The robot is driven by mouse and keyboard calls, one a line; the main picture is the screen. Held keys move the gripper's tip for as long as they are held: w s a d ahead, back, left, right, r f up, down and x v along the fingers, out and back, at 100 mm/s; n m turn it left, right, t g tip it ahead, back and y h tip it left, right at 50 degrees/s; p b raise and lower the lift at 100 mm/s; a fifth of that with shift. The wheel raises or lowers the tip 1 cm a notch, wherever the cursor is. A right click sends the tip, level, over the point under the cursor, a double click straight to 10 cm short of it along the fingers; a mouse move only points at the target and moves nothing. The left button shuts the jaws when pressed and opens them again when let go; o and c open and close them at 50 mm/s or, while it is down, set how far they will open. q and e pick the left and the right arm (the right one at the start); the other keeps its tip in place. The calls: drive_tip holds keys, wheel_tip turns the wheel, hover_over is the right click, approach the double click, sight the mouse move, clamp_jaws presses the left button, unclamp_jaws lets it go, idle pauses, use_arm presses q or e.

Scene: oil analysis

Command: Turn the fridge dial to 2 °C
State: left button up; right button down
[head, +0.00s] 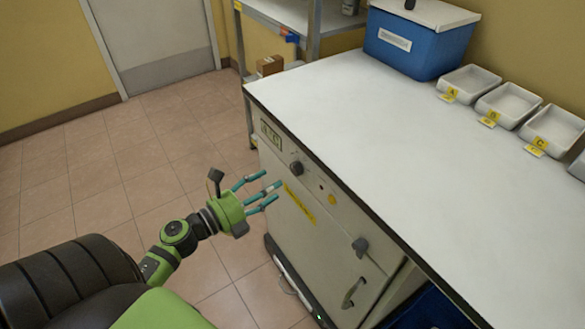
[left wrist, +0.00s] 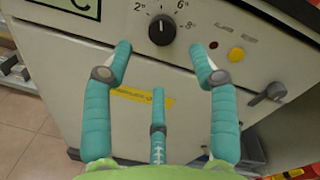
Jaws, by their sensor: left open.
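The fridge (head: 318,246) is a pale cabinet under the white counter. My left gripper (head: 270,190) is open and empty in front of the fridge, a little below the dial. In the left wrist view its teal fingers (left wrist: 162,70) are spread, with the dial beyond and between the two upper fingertips, apparently untouched. My right gripper is not in view.
A yellow button (left wrist: 236,54) sits right of the dial, and a yellow label (head: 300,203) below it. A dark latch (head: 361,247) and handle (head: 353,292) protrude from the front. A blue cooler (head: 400,45) and several white trays (head: 470,80) stand on the counter (head: 390,135). Floor (head: 120,165) at left is clear.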

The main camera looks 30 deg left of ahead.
sight(294, 172)
use_arm(q)
drive_tip(key=p+x, duration=0.1)
drive_tip(key=x, duration=0.5)
drive_tip(key=shift+w+d+r, duration=0.2)
drive_tip(key=shift+w+d, duration=0.05)
drive_tip(key=shift+w, duration=0.05)
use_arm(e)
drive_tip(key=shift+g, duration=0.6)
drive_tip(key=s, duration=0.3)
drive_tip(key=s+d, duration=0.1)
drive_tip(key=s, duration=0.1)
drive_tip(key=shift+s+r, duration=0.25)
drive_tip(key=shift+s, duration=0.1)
use_arm(q)
drive_tip(key=c, duration=1.1)
drive_tip(key=shift+c, duration=0.2)
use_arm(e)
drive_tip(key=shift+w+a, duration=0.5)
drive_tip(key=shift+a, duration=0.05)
